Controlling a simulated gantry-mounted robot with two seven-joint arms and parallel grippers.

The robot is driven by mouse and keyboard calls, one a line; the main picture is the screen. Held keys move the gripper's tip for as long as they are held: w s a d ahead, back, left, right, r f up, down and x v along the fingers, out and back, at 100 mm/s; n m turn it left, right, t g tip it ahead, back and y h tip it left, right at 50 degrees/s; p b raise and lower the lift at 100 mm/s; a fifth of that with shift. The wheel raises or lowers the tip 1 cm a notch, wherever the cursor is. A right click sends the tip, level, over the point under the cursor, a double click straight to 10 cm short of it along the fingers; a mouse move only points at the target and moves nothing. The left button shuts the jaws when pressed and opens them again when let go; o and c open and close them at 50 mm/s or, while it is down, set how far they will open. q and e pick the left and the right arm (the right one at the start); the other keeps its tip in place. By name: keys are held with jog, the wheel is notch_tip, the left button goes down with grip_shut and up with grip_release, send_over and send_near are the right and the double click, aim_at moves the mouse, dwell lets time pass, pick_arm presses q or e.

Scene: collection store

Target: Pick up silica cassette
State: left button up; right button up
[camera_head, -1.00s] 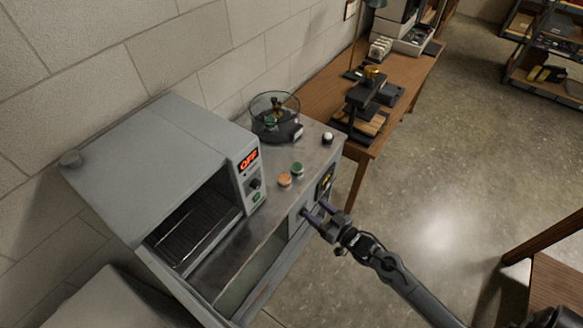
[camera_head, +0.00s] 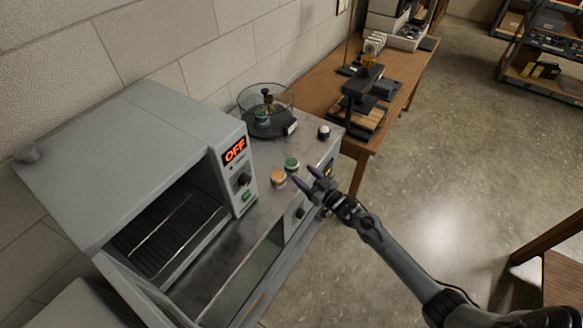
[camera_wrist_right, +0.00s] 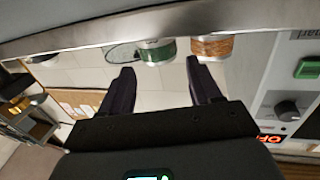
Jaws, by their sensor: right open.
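Two small round canisters stand side by side on the metal counter in the head view, one orange-topped (camera_head: 278,179) and one green-topped (camera_head: 292,164); I cannot tell which is the silica cassette. In the right wrist view the green one (camera_wrist_right: 157,52) and the orange one (camera_wrist_right: 212,46) show ahead of my fingers, both apart from them. My right gripper (camera_head: 308,177) is open and empty at the counter's front edge, just right of the canisters. It also shows in the wrist view (camera_wrist_right: 160,72). My left gripper is out of view.
A grey oven (camera_head: 130,165) reading OFF stands left, its front open. A white-topped knob (camera_head: 324,132) sits at the counter's right. A wooden table (camera_head: 330,90) adjoins.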

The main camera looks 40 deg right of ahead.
aim_at(297, 167)
jog(key=shift+w+a+r, duration=0.1)
jog(key=shift+w, duration=2.6)
jog(key=c, duration=0.7)
jog(key=shift+r, duration=0.1)
